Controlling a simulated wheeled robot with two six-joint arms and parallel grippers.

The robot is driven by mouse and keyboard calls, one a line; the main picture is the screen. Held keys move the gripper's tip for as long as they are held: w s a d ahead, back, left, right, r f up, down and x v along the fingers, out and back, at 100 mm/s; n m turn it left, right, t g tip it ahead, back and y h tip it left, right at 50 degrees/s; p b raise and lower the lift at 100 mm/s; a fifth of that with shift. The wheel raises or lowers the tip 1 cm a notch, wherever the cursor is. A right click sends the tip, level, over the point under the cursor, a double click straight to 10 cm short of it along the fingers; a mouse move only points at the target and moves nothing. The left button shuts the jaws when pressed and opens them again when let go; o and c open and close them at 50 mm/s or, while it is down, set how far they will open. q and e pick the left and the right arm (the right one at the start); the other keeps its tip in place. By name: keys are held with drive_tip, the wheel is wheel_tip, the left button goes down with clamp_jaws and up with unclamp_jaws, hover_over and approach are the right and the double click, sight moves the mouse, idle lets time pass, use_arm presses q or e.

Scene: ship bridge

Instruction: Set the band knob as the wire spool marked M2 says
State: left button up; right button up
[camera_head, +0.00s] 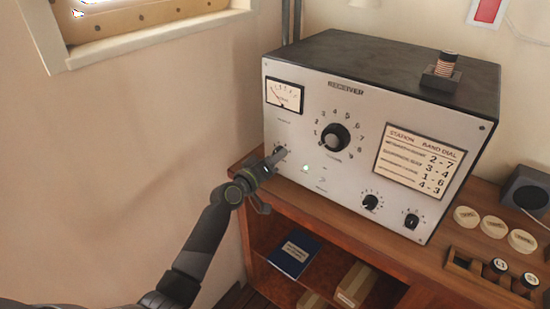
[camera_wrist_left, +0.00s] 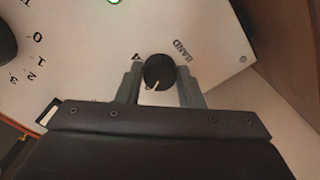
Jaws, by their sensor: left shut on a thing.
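The small black band knob (camera_wrist_left: 158,72) shows in the left wrist view, with the word BAND printed beside it. A pale pointer line on the knob points toward my gripper's base. My left gripper (camera_wrist_left: 160,88) has its two fingers on either side of the knob and is shut on it. In the head view, my left gripper (camera_head: 266,166) reaches the lower left of the receiver's (camera_head: 320,175) front panel. Spools (camera_head: 497,265) stand in a wooden rack at the right, and another wire spool (camera_head: 447,64) sits on top of the receiver. I cannot read an M2 mark.
A station and band dial card (camera_head: 420,160) is on the panel. The large dial knob (camera_head: 335,138) and two smaller knobs (camera_head: 370,202) are to the right of my gripper. Round discs (camera_head: 494,227) lie on the desk. A blue book (camera_head: 294,254) is on the shelf below.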

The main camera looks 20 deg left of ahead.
use_arm(q)
drive_tip(key=o, duration=1)
drive_tip(key=shift+c, duration=0.2)
drive_tip(key=b+v, duration=0.1)
drive_tip(key=v, duration=1.6)
drive_tip(key=shift+s+b, duration=0.2)
drive_tip(key=shift+b, duration=0.15)
drive_tip(key=shift+a, duration=0.1)
